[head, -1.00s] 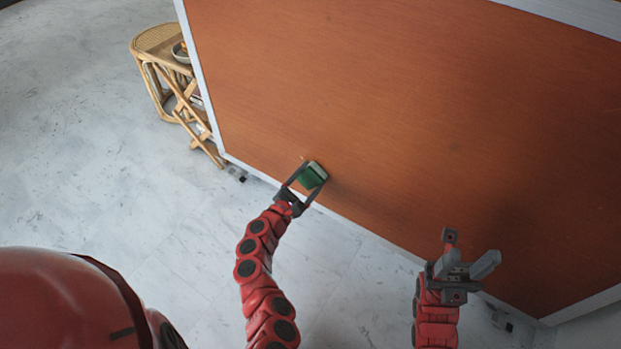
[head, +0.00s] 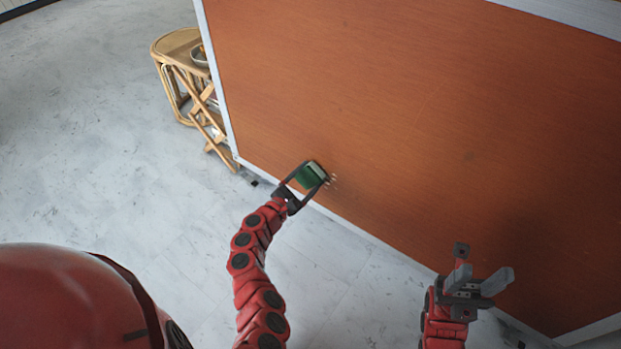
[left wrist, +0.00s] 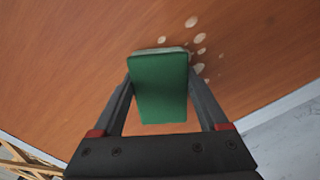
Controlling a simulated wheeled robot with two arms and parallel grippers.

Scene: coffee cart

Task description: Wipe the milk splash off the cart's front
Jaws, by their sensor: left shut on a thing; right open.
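My left gripper (head: 315,174) is shut on a green sponge (head: 308,176) with a pale face turned to the cart's orange-brown front (head: 420,110). The sponge (left wrist: 160,90) is at the panel, low and towards its left end; whether it touches is hard to tell. The milk splash (left wrist: 201,38) shows in the left wrist view as several pale spots, mostly right of the sponge, with one just above it. In the head view the splash (head: 333,180) is small specks right of the sponge. The sponge may hide more. My right gripper (head: 484,266) is open and empty, low before the panel's right part.
A rattan side table (head: 180,45) with a bowl (head: 198,56) stands beyond the cart's left edge. A pale trim (head: 218,85) borders the panel. The pale marble floor (head: 110,160) is clear left of the cart. A small dark foot (head: 254,183) shows under its left corner.

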